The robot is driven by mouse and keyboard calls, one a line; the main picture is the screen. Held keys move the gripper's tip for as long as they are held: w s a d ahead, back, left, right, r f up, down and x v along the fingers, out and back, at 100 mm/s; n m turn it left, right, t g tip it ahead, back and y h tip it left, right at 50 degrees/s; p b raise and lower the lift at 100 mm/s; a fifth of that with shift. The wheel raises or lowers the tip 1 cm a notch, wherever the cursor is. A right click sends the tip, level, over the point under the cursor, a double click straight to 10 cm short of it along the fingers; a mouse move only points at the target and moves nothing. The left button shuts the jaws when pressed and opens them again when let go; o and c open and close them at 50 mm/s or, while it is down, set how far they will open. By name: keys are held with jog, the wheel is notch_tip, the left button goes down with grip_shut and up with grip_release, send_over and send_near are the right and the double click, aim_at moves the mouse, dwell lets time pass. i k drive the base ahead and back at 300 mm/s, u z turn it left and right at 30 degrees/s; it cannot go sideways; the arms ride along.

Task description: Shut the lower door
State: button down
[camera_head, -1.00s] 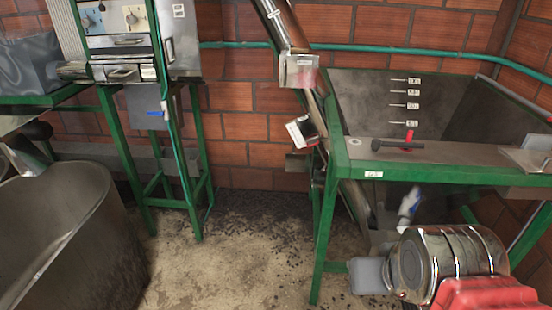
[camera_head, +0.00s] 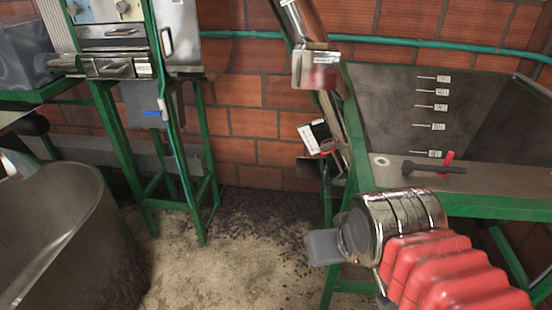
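A slanted metal elevator tube (camera_head: 303,20) runs down beside the hopper. A small metal box-like cover (camera_head: 316,68) sits on its upper part. Lower down, a small white-faced flap with a dark edge and some red (camera_head: 315,136) sticks out at an angle from the tube; it looks like the lower door, standing open. My gripper (camera_head: 325,247) shows as a grey block at the end of my arm, in front of the hopper's green frame and below the flap, apart from it in the picture. Its fingers cannot be made out, and I see nothing held.
A steel hopper (camera_head: 385,110) with level marks and a black-handled lever (camera_head: 433,168) stands right in a green frame (camera_head: 460,204). A machine on green legs (camera_head: 205,160) and a big metal tub (camera_head: 70,240) stand left. The floor (camera_head: 240,255) between is clear, with scattered dark beans.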

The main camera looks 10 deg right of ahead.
aim_at(314, 168)
jog(key=u, duration=0.3)
jog(key=i, duration=0.75)
jog(key=u, duration=0.5)
jog(key=i, duration=1.5)
jog(key=u, duration=0.15)
